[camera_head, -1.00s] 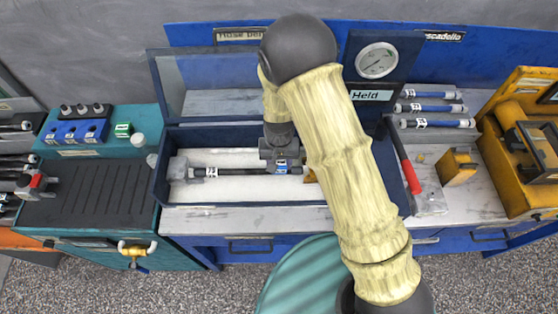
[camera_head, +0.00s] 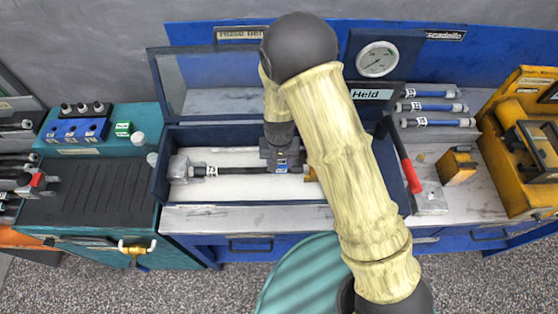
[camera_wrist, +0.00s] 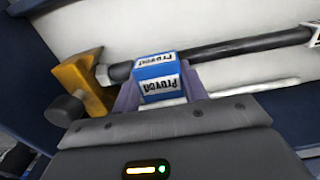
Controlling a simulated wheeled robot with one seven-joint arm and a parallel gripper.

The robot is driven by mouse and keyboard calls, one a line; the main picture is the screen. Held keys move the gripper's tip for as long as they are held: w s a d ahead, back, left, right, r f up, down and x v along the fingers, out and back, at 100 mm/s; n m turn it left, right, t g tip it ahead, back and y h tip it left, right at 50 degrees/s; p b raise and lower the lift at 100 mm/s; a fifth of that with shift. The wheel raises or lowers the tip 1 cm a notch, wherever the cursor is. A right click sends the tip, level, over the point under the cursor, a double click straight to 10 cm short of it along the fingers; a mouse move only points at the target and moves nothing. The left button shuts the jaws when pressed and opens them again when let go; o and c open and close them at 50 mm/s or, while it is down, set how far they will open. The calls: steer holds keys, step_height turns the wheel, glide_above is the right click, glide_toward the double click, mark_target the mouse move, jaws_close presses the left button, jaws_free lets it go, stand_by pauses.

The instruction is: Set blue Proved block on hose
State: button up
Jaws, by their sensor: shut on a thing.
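The blue Proved block (camera_wrist: 157,80), with white labels on two faces, is between the two fingers of my gripper (camera_wrist: 158,92) in the wrist view. My gripper is shut on it. In the head view the block (camera_head: 281,168) shows small below my gripper (camera_head: 281,160), over the right part of the hose. The black hose (camera_head: 238,171) lies lengthwise in the open case, with a white label near its left end. In the wrist view the hose (camera_wrist: 240,48) runs just behind the block. Whether the block touches the hose cannot be told.
The dark blue case (camera_head: 160,180) has a pale floor and a raised glass lid. A grey fitting (camera_head: 180,168) and a yellow fitting (camera_wrist: 82,80) are at the hose ends. A gauge (camera_head: 377,59), several spare hoses (camera_head: 430,107) and a red-handled tool (camera_head: 410,175) are right.

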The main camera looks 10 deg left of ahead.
mark_target(279, 162)
steer(key=shift+f+b, duration=0.35)
steer(key=shift+f, duration=0.2)
stand_by(0.4)
steer(key=o, duration=1)
steer(key=shift+o, duration=0.2)
steer(key=shift+r, duration=0.15)
step_height(279, 162, up, 17)
steer(key=b, duration=0.1)
steer(key=s+d+r+m+t, duration=0.1)
steer(key=s+d, duration=0.2)
steer(key=d, duration=0.9)
steer(key=s+d+r+m+t, duration=0.1)
steer(key=s+d, duration=0.3)
steer(key=d, duration=0.9)
steer(key=shift+d+r+m+t, duration=0.25)
steer(key=shift+r+m+t, duration=0.05)
steer(key=shift+r, duration=0.45)
